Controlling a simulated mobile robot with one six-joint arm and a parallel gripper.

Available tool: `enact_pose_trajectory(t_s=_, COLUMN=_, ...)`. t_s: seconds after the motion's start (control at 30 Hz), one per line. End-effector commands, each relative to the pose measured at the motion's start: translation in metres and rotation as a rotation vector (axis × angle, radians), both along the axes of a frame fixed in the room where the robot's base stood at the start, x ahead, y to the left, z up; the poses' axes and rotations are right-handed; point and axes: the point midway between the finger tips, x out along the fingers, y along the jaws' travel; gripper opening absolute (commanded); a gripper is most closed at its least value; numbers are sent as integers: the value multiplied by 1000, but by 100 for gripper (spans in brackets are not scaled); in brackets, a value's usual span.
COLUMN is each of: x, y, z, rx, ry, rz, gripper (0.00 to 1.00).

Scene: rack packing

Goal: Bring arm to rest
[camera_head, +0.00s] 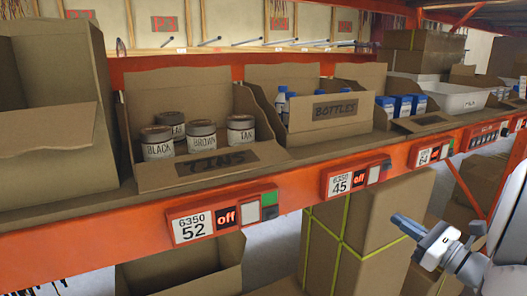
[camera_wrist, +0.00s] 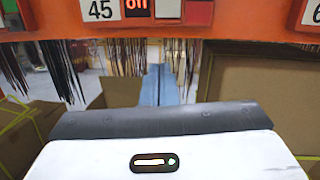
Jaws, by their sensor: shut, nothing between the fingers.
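My gripper (camera_head: 404,224) is at the lower right of the head view, in front of the rack and below the orange shelf beam. Its blue-grey fingers are together and hold nothing. In the wrist view the closed fingers (camera_wrist: 160,85) point forward under the beam (camera_wrist: 230,25), between boxes. The gripper appears apart from the rack and the boxes. The rest of my arm shows only in part at the right edge of the head view.
On the shelf stand a carton of tins (camera_head: 210,170), a carton of bottles (camera_head: 325,125), blue-and-white packs (camera_head: 403,105) and a white bin (camera_head: 450,98). The orange beam (camera_head: 120,238) carries number labels. Strapped cardboard boxes (camera_head: 370,220) stand below, close to my gripper.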

Motion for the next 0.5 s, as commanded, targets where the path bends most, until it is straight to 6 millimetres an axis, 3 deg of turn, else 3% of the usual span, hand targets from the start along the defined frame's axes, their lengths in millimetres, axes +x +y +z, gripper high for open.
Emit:
enact_pose_trajectory(t_s=0.13, x=-6, y=105, z=-16, rx=-293, ry=90, rz=287, gripper=0)
enact_pose_trajectory(t_s=0.23, x=-32, y=168, z=-37, rx=-568, ry=119, rz=514, gripper=0)
enact_pose_trajectory(t_s=0.3, x=-56, y=200, z=-52, rx=-768, ry=113, rz=667, gripper=0)
enact_pose_trajectory(t_s=0.37, x=-77, y=218, z=-64, rx=-947, ry=90, rz=796, gripper=0)
enact_pose_trajectory(t_s=0.5, x=-121, y=236, z=-87, rx=-1378, ry=-28, rz=1074, gripper=0)
